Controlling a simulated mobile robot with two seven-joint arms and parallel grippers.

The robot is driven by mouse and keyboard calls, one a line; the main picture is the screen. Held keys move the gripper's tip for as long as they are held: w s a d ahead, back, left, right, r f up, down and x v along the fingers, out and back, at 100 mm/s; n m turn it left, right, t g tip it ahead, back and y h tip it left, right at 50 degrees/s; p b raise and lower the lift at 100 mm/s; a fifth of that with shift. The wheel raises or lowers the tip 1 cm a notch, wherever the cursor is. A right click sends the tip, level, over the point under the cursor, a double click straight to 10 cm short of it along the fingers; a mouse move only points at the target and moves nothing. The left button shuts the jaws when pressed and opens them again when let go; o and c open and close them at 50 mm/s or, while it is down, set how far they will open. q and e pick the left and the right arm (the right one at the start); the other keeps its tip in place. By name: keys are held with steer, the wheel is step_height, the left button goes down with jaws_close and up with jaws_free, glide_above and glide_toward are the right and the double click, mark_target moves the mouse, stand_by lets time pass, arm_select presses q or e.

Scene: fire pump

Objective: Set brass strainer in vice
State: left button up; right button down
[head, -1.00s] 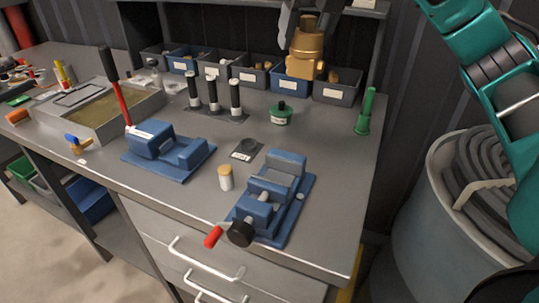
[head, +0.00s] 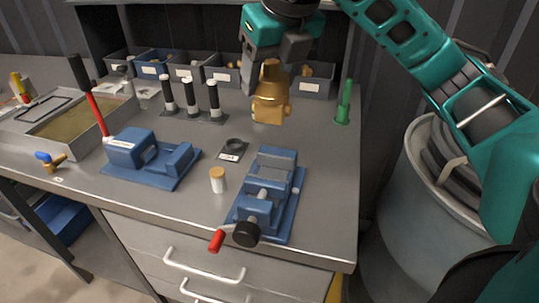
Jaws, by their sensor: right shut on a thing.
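The brass strainer (head: 271,100) is a gold-coloured fitting with a side outlet, held upright in the air in the head view. My right gripper (head: 270,66) is shut on its top end. The strainer hangs above and behind a blue vice (head: 262,200), apart from it. This vice stands at the bench's front right, with a black knob and red handle at its front. A second blue device (head: 150,158), with a long red and black lever, stands to its left. It is hard to tell whether the right vice's jaws are spread. My left gripper is not in view.
A small jar with a tan lid (head: 218,180) stands just left of the vice. Behind it lie a dark ring on a plate (head: 232,149) and several black posts (head: 190,100). A green cone-shaped item (head: 344,103) stands at the back right. Bins line the back.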

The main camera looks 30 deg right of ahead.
mark_target(282, 113)
step_height(282, 113, down, 14)
steer(key=shift+r+b, duration=0.2)
steer(key=shift+b, duration=0.6)
steer(key=shift+f, duration=0.1)
steer(key=shift+f+b, duration=0.15)
steer(key=shift+b, duration=0.15)
steer(key=shift+c, duration=1.3)
jaws_free()
steer(key=shift+s+r+p, duration=0.1)
steer(key=shift+r+p, duration=0.3)
steer(key=shift+r, duration=0.15)
steer(key=p+v, duration=0.1)
steer(key=v, duration=0.9)
steer(key=shift+s+r, duration=0.2)
steer(key=shift+r, duration=0.1)
steer(key=shift+s+r, duration=0.2)
steer(key=shift+r, duration=0.1)
steer(key=shift+a, duration=0.1)
